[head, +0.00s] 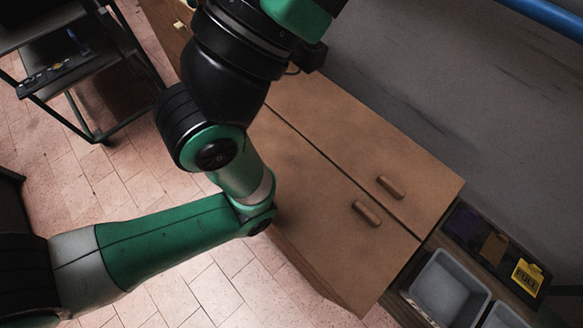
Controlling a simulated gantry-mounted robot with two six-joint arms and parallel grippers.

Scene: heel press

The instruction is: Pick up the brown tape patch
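A small brown patch (494,248) lies at the lower right of the head view, on a dark surface behind grey bins. It sits between a dark purplish patch (463,224) and a yellow tag with black lettering (526,276). It is small and dim, so I cannot tell whether it is stuck down or loose. One of my green and black arms comes in from the left and bends up to the top edge, well away from the patch. Neither of my grippers shows in this view.
A brown wooden cabinet (340,130) with two handles (367,213) fills the middle, between my arm and the patch. Grey bins (447,290) stand in front of the patch. A black shelf cart (75,70) stands at upper left. A blue pipe (545,14) runs at upper right.

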